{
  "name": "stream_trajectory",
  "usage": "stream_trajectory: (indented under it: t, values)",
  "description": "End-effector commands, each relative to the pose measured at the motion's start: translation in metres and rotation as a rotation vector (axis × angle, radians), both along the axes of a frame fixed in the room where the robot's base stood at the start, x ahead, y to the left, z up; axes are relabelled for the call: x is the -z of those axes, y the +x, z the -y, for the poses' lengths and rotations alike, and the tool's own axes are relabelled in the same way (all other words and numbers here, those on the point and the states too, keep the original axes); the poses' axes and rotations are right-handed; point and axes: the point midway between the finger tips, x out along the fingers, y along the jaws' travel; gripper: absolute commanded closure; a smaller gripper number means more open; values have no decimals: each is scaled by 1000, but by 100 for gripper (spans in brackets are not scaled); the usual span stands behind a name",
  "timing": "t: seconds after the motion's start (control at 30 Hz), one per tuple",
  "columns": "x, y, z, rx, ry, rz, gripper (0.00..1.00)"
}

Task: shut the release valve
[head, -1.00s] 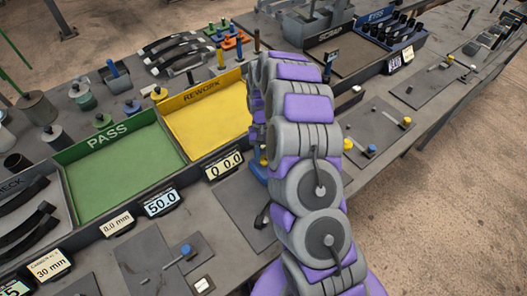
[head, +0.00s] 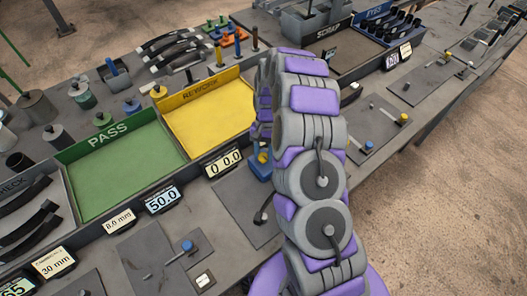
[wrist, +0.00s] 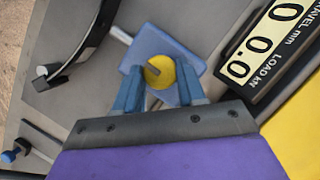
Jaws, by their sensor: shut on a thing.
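A round yellow knob (wrist: 160,70) sits on a blue block (wrist: 150,46) in the wrist view; it appears to be the release valve. A short grey rod (wrist: 120,35) sticks out at the block's upper left. My gripper (wrist: 157,84) has its two blue fingers on either side of the knob and is shut on it. In the head view, the blue block (head: 260,170) shows in part beside my arm, with a bit of the yellow knob (head: 262,157). My arm hides the fingers there.
A display reading 0 0.0 (wrist: 262,42) stands close at the right in the wrist view. A black curved part (wrist: 80,45) lies at the upper left. The yellow REWORK tray (head: 210,115) and green PASS tray (head: 115,170) stand left of my arm in the head view.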

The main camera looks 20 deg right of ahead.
Motion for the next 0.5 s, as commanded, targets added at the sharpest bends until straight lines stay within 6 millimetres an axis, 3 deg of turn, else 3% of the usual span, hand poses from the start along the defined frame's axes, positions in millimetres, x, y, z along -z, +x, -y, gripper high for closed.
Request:
stream_trajectory:
  t: [0.07, 0.1, 0.3, 0.5]
  values:
    - [0, -1, -1, 1, 1, -3, 91]
    - [0, -1, -1, 1, 1, -3, 56]
    - [0, 0, 0, 0, 1, -2, 37]
    - [0, 0, 0, 0, 1, -2, 36]
